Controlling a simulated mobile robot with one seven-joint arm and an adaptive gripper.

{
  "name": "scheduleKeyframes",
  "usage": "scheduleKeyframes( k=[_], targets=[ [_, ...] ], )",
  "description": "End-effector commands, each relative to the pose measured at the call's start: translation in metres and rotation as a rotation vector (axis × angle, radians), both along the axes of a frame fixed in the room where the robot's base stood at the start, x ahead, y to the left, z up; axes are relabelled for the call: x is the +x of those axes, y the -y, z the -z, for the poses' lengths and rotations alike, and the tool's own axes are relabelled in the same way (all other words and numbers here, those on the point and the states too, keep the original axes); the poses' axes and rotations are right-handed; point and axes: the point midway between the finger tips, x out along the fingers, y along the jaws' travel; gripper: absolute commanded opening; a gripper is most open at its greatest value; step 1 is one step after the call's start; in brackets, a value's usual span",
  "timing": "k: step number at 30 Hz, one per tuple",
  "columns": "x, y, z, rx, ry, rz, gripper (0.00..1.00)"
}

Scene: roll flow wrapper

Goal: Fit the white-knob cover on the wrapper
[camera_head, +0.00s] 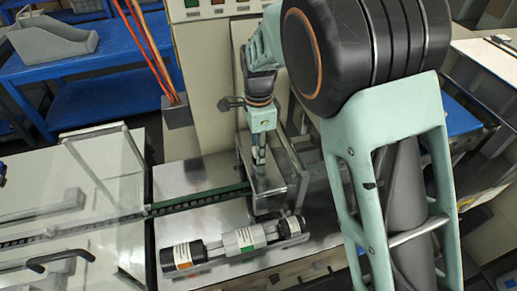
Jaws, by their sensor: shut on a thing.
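My gripper (260,158) points down over the right part of the wrapper's metal bed (195,180). Its fingers are shut on the top of a grey, box-like cover (300,172) with metal-coloured edges. The white knob is not clearly visible, as the fingers hide the gripped spot. The cover stands around the end of the dark green conveyor strip (195,199), close to the bed. I cannot tell whether it is fully seated or slightly raised.
A black and grey roller with labels (240,241) lies along the front of the bed. A clear guard with a black handle (62,259) covers the left section. Orange cables (147,45) hang behind. A blue bench (85,65) stands at the back left.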

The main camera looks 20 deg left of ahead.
Motion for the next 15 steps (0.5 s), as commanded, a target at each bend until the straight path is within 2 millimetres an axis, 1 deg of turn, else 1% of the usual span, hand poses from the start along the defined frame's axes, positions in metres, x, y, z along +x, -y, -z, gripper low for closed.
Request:
scheduleKeyframes(
  k=[15],
  targets=[
    [0.0,0.0,0.014,0.001,0.002,0.0,0.0]
  ],
)
